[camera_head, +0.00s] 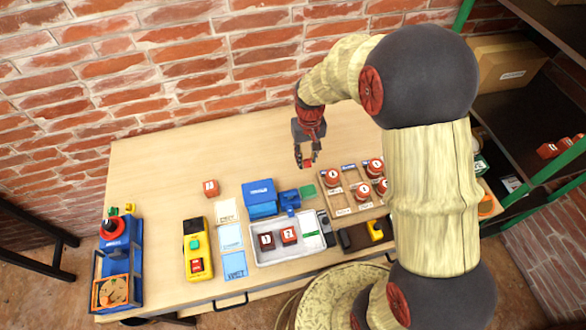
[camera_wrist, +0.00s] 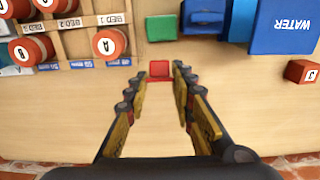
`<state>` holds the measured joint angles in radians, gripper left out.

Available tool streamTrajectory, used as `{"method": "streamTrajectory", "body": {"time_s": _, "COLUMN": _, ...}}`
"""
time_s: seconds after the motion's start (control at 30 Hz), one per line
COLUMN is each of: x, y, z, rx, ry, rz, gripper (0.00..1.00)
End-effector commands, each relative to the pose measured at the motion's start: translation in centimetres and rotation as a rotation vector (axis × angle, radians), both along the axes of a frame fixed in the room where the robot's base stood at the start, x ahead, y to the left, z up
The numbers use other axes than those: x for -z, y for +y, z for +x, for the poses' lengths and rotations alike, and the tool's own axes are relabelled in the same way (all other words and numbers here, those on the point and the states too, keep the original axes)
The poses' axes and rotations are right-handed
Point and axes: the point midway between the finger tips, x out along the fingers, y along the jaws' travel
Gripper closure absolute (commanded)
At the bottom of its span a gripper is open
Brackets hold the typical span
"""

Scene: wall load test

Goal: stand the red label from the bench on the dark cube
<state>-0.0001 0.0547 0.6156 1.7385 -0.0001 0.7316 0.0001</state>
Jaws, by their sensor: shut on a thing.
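My gripper (camera_head: 305,157) is above the back of the bench, behind the blue box and the wooden rack. It is shut on the small red label (camera_wrist: 160,70), which shows between the fingertips in the wrist view. In the head view the red label (camera_head: 308,164) is a small red patch at the fingertips. A dark brownish-red cube (camera_head: 266,240) with a white marked face sits in the white tray (camera_head: 262,262). A brighter red cube (camera_head: 288,235) sits to its right in the same tray. The dark cube is not visible in the wrist view.
A wooden rack (camera_head: 343,210) with red round pieces stands to the right. A lone red cube (camera_head: 211,188) sits left. The brick wall is behind; the bench's back left is clear.

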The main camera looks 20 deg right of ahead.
Motion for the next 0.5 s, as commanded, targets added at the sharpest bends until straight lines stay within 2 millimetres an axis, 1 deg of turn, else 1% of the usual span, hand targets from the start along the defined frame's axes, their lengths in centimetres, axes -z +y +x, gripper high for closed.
{"method": "streamTrajectory", "body": {"time_s": 0.03, "x": -1.4, "y": 0.0, "z": -1.5, "rx": 0.0, "ry": -0.001, "rz": 0.0, "gripper": 0.87}}
{"method": "streamTrajectory", "body": {"time_s": 0.1, "x": -2.4, "y": 0.0, "z": -3.6, "rx": 0.0, "ry": 0.0, "rz": 0.0, "gripper": 0.87}}
{"method": "streamTrajectory", "body": {"time_s": 0.2, "x": -3.1, "y": 0.0, "z": -6.5, "rx": 0.0, "ry": 0.0, "rz": 0.0, "gripper": 0.87}}
{"method": "streamTrajectory", "body": {"time_s": 0.33, "x": -3.1, "y": 0.0, "z": -10.0, "rx": 0.0, "ry": 0.001, "rz": 0.0, "gripper": 0.87}}
{"method": "streamTrajectory", "body": {"time_s": 0.4, "x": -2.7, "y": 0.0, "z": -11.7, "rx": 0.0, "ry": 0.003, "rz": 0.0, "gripper": 0.87}}
{"method": "streamTrajectory", "body": {"time_s": 0.5, "x": -1.9, "y": 0.0, "z": -13.2, "rx": 0.0, "ry": 0.003, "rz": 0.0, "gripper": 0.87}}
